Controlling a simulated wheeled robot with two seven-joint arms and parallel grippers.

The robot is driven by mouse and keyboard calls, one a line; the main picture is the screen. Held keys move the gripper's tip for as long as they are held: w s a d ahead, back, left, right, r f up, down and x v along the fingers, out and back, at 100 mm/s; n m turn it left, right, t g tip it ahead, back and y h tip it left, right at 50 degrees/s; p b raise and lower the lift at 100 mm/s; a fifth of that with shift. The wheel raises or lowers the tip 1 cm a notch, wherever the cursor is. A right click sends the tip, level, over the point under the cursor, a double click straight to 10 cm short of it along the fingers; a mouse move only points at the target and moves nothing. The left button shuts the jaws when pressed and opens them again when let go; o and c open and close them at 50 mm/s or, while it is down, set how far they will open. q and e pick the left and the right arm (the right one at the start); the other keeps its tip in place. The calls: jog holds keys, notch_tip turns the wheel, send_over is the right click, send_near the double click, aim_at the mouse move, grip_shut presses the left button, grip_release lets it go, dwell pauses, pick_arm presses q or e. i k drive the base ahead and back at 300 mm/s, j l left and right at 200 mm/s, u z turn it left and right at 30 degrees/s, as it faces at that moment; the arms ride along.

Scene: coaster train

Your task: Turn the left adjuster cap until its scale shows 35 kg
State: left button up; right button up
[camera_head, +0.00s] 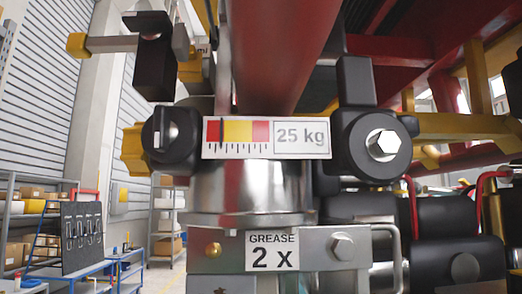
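A black round knob (171,136) with a pale slot sits at the left end of the scale plate; it looks like the left adjuster cap, though I cannot be sure. A yellow lobed part (134,150) shows behind it. The scale plate (266,138) has red, yellow and red bands, tick marks and the printed text "25 kg". A dark pointer line stands near the border of the left red band and the yellow band. On the right is a black round housing (360,146) with a silver hex bolt (383,145). Neither gripper is recognisable in view.
A thick red tube (285,50) rises above the plate. A silver cylinder (250,190) and a metal block with a "GREASE 2 x" label (272,251) lie below. A black block on a grey rod (155,65) juts out upper left. Shelves and a blue bench (85,270) stand far left.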

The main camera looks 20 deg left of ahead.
aim_at(133, 154)
jog(key=j, duration=0.7)
jog(key=i+j+u, duration=0.1)
jog(key=j, duration=0.55)
